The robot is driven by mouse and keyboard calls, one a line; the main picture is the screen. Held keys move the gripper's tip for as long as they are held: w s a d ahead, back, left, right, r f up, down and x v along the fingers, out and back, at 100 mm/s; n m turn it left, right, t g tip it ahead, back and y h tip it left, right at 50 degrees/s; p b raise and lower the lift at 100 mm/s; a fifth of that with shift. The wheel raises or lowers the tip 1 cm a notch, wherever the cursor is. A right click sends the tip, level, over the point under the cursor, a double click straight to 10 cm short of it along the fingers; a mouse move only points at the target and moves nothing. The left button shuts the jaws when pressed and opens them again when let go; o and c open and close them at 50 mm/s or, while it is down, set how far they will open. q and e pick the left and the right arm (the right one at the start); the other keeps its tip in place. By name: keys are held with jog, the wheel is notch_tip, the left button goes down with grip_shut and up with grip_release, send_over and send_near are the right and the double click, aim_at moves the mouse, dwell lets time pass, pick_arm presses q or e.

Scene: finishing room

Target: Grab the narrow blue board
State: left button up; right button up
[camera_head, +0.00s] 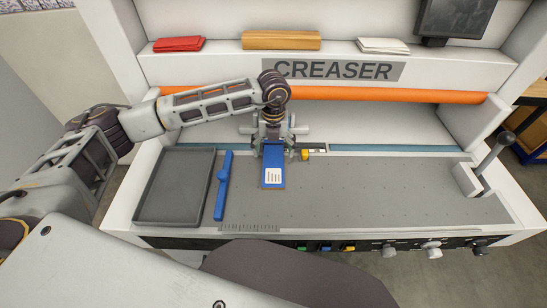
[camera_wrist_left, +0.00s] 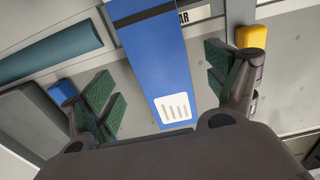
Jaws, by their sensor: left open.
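The narrow blue board (camera_head: 273,177) lies on the grey bed of the creaser, with a white printed label near its front end. It also shows in the left wrist view (camera_wrist_left: 155,60), running from the top edge down between my fingers, with a dark stripe across it. My left gripper (camera_head: 273,152) is over the board's far part, its fingers apart on either side. In the left wrist view, the green pads of this gripper (camera_wrist_left: 164,92) show a gap to the board on both sides. The height of the pads above the bed is hard to tell. My right gripper is not in view.
A blue bar with a knob (camera_head: 223,187) lies left of the board, beside an empty grey tray (camera_head: 146,203). A small yellow block (camera_head: 315,154) is just right of my gripper. An orange roller (camera_head: 400,96) spans the back. The bed's right side (camera_head: 390,188) is clear.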

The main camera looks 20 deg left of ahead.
aim_at(273, 158)
pick_arm(q)
jog(key=shift+f, duration=1.4)
jog(key=c, duration=1.1)
